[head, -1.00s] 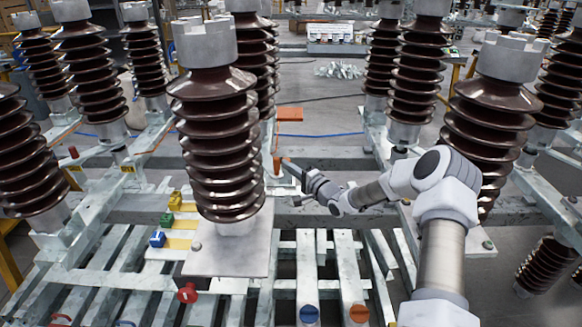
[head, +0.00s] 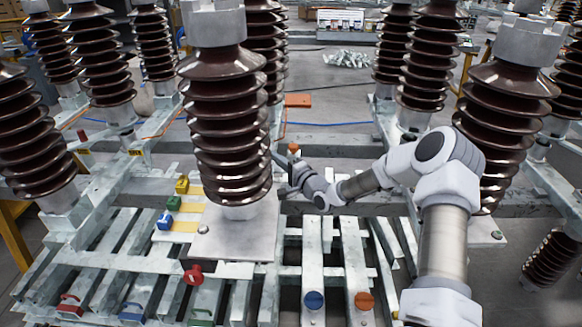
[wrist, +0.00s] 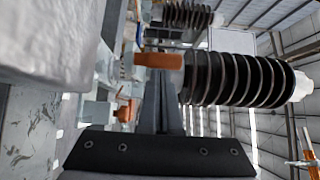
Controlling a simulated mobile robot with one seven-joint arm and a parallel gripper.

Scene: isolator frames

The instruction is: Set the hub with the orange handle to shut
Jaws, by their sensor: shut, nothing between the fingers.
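A small orange handle piece (head: 293,148) shows just behind my gripper (head: 279,160), right of the large front insulator. My gripper is shut and empty, with its tips beside that piece; I cannot tell whether they touch. The hub under it is mostly hidden by my gripper and the insulator. In the wrist view my closed fingers (wrist: 166,85) point up towards an orange bar (wrist: 158,61), and a second orange piece (wrist: 127,110) lies left of them. A flat orange plate (head: 298,100) stands farther back. A round orange knob (head: 365,300) is on a front rail.
The brown ribbed insulator (head: 225,120) stands close left of my gripper. A blue knob (head: 314,299) sits left of the orange knob. Yellow (head: 182,185), green (head: 174,203) and blue (head: 166,219) blocks and a red knob (head: 193,274) are left. More insulators flank the arm.

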